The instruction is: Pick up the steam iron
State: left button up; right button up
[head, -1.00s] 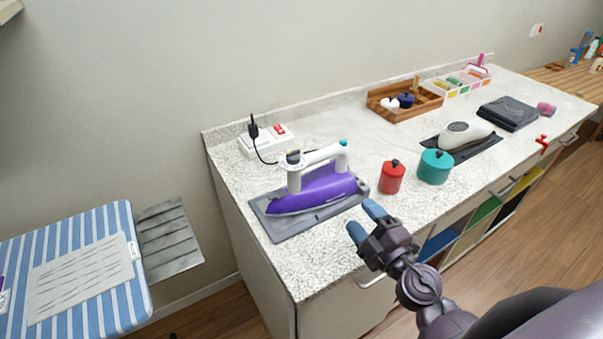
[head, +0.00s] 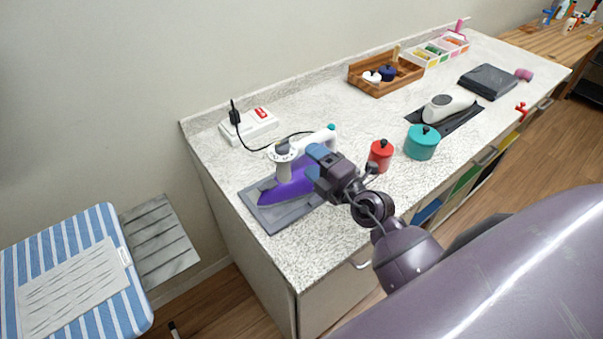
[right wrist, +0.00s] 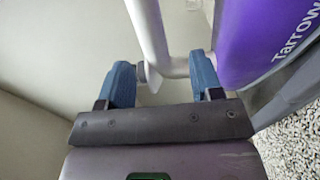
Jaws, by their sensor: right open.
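The steam iron (head: 286,189) has a purple body and a white handle (head: 318,139). It sits on a grey mat (head: 283,217) at the near left of the counter. My right gripper (head: 318,155) is at the handle, above the body, and hides part of the iron. In the right wrist view, the two blue fingers of this gripper (right wrist: 164,78) are open, with part of the white handle (right wrist: 152,35) showing between and beyond them. The purple body (right wrist: 262,38) is at the right there. My left gripper is not in view.
A red canister (head: 380,157) and a teal pot (head: 421,143) stand right of the iron. A white power strip (head: 250,125) with a black plug and cord is behind it. A striped ironing board (head: 75,265) is at the left. The counter's near-left corner is clear.

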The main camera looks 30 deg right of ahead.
aim_at(302, 145)
jog(key=w, duration=0.4)
jog(key=shift+w+r+p, duration=0.15)
jog(key=shift+r+p, duration=0.15)
jog(key=shift+r, duration=0.1)
jog(key=shift+w+a, duration=0.15)
jog(key=shift+w, duration=0.45)
grip_shut()
dwell(0.6)
jog(key=shift+r, duration=0.1)
